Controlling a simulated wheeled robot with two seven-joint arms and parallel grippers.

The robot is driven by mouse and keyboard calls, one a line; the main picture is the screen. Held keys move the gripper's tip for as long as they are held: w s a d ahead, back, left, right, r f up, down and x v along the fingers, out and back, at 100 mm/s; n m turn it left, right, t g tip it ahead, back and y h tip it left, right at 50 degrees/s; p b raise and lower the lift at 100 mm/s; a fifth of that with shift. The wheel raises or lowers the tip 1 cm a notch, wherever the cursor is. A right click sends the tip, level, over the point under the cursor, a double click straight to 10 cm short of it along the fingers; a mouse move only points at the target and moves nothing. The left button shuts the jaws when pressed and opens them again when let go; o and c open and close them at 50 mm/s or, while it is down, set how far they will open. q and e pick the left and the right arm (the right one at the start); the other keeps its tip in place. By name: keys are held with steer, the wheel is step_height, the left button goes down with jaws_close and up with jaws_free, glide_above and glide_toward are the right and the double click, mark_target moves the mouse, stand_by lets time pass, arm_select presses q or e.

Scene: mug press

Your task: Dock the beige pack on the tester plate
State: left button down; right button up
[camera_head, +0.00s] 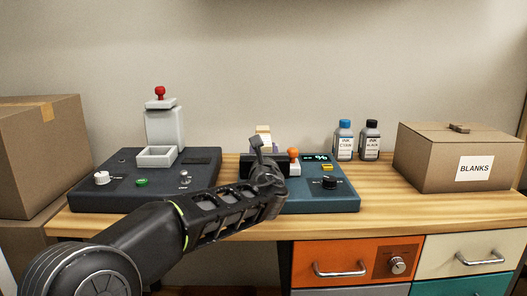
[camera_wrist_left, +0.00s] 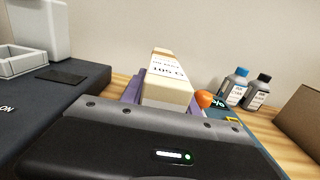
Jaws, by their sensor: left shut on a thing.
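A beige pack (camera_head: 263,132) with a white printed label stands over the back of the blue tester unit, partly hidden by my left gripper (camera_head: 262,148). In the left wrist view the pack (camera_wrist_left: 168,85) rises just beyond the gripper body. A purple piece (camera_wrist_left: 133,88) shows beside the pack. The tester unit (camera_head: 345,200) has a small lit display, a black knob and an orange-topped lever (camera_head: 293,155). The tester plate is hidden behind my arm, so contact with the pack cannot be told. My right gripper is out of view.
A dark press unit (camera_head: 120,190) with a light grey tray (camera_head: 157,156) and red knob stands left. Two ink bottles (camera_head: 344,140) and a BLANKS box (camera_head: 460,155) stand right. Bare wood (camera_head: 390,195) lies between tester and box.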

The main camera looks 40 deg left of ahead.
arm_select(q)
steer(key=shift+f+b, duration=0.35)
steer(key=shift+b, duration=0.05)
stand_by(0.4)
steer(key=c, duration=1.2)
jaws_free()
steer(key=shift+f, duration=0.1)
steer(key=shift+b+v, duration=0.7)
steer(key=shift+v, duration=4.85)
steer(key=shift+w, duration=0.1)
